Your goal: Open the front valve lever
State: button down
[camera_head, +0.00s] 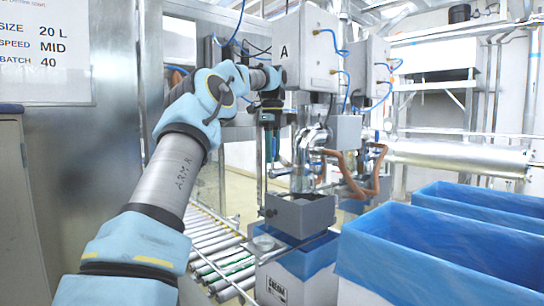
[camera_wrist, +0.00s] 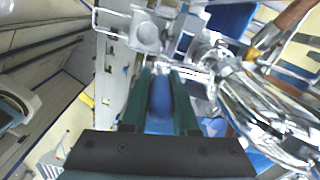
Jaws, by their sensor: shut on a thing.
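My gripper (camera_head: 272,148) hangs below the grey box marked A in the head view, beside the steel valve pipework (camera_head: 308,145). In the wrist view its two green fingers (camera_wrist: 160,80) are closed around a blue, rounded bar (camera_wrist: 160,98), which appears to be the front valve lever's handle. The fingers hide the bar's sides, and I cannot tell its angle. The lever itself is not clear in the head view, where my gripper and arm cover that spot.
Shiny steel pipework (camera_wrist: 265,110) lies close on the right in the wrist view. Copper-coloured bent tubes (camera_head: 370,170) stand right of the valve. A blue-lined box (camera_head: 300,270) sits below on the roller conveyor (camera_head: 215,250). Large blue-lined boxes (camera_head: 430,250) fill the right front.

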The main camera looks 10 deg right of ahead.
jog(key=shift+w+a+f, duration=0.1)
jog(key=shift+a+f, duration=0.1)
jog(key=shift+f, duration=0.15)
jog(key=c, duration=0.9)
grip_release()
jog(key=shift+w, duration=0.15)
jog(key=shift+o, duration=1.1)
jog(key=shift+d+r, duration=0.1)
jog(key=shift+r, duration=0.05)
jog(key=shift+r, duration=0.15)
